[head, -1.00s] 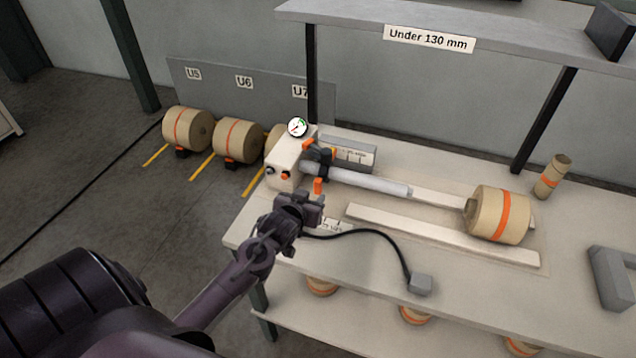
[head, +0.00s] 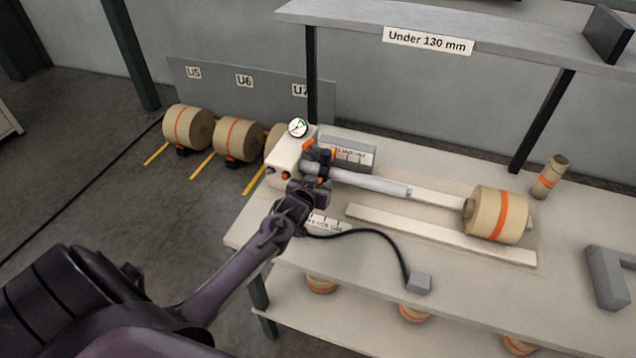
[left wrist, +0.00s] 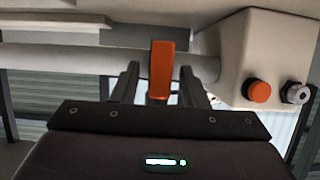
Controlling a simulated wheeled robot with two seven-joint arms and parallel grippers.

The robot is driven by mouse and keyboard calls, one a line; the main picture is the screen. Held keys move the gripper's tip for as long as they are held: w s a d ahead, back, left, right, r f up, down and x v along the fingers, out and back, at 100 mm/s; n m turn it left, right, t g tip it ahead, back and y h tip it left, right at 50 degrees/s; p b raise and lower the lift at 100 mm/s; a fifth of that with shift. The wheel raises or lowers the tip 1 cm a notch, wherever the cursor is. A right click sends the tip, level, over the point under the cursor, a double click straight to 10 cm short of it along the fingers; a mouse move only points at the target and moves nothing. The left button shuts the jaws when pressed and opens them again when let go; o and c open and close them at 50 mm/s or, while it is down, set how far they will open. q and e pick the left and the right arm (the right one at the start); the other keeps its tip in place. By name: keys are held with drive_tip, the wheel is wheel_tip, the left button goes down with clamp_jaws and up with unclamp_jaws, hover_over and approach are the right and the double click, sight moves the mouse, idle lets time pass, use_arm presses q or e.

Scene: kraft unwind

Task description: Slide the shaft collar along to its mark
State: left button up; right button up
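The silver shaft (head: 370,182) sticks out to the right from a cream housing (head: 285,160). A dark collar (head: 320,158) with orange parts sits around it close to the housing. An orange tab (left wrist: 161,70) hangs at the shaft (left wrist: 70,60) in the left wrist view. My left gripper (head: 308,188) is below and in front of the collar. Its two fingers (left wrist: 157,84) stand either side of the tab, with gaps showing on both sides, so it is open. My right gripper is not in view.
An orange-banded kraft roll (head: 497,215) sits at the right. A black cable runs to a grey box (head: 419,283). An overhead shelf (head: 350,18) spans the back.

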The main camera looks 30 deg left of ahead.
use_arm(q)
clamp_jaws()
drive_tip(key=a, duration=0.1)
drive_tip(key=s+a, duration=0.1)
drive_tip(key=a, duration=0.1)
drive_tip(key=shift+a, duration=0.15)
drive_tip(key=shift+c, duration=1.6)
unclamp_jaws()
drive_tip(key=shift+w, duration=0.1)
drive_tip(key=o, duration=0.3)
drive_tip(key=shift+a, duration=0.15)
